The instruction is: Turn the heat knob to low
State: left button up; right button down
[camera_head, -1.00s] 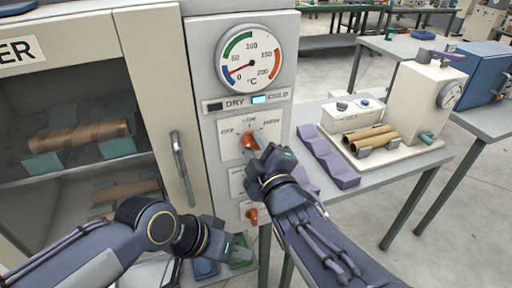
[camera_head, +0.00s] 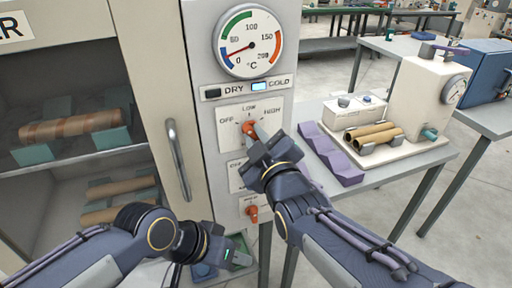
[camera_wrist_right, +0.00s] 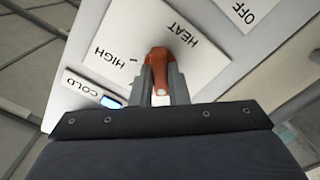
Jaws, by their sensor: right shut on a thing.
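The orange-red heat knob (camera_head: 250,127) is on a white plate marked OFF, LOW and HIGH, on the dryer's front panel (camera_head: 205,100). My right gripper (camera_head: 257,135) is shut on the knob from the front and right. In the right wrist view the knob (camera_wrist_right: 165,65) sits between the two grey fingers (camera_wrist_right: 160,88), with the HIGH and HEAT lettering beside it. Which mark the knob points at I cannot tell, as the fingers partly cover it. My left gripper (camera_head: 240,258) is low by the panel, away from the knob; its jaw opening is unclear.
A round gauge (camera_head: 249,42) reads low. Below it the COLD lamp (camera_head: 260,86) is lit blue and the DRY lamp (camera_head: 213,93) is dark. A second orange knob (camera_head: 252,212) is lower down. The door handle (camera_head: 178,158) is left; a purple cradle (camera_head: 330,155) is right.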

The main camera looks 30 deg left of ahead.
jog(key=m+b, duration=0.1)
jog(key=m, duration=0.1)
jog(key=m+b, duration=0.1)
jog(key=shift+f+m+b, duration=0.2)
jog(key=shift+m+b, duration=0.15)
jog(key=shift+m, duration=0.05)
jog(key=m+b, duration=0.1)
jog(key=m, duration=0.3)
jog(key=shift+r+b, duration=0.15)
jog(key=shift+b, duration=0.15)
jog(key=shift+m, duration=0.3)
jog(key=c, duration=1.4)
grip_release()
jog(key=shift+d, duration=0.1)
jog(key=v, duration=0.7)
jog(key=shift+s+d, duration=0.2)
jog(key=shift+s, duration=0.05)
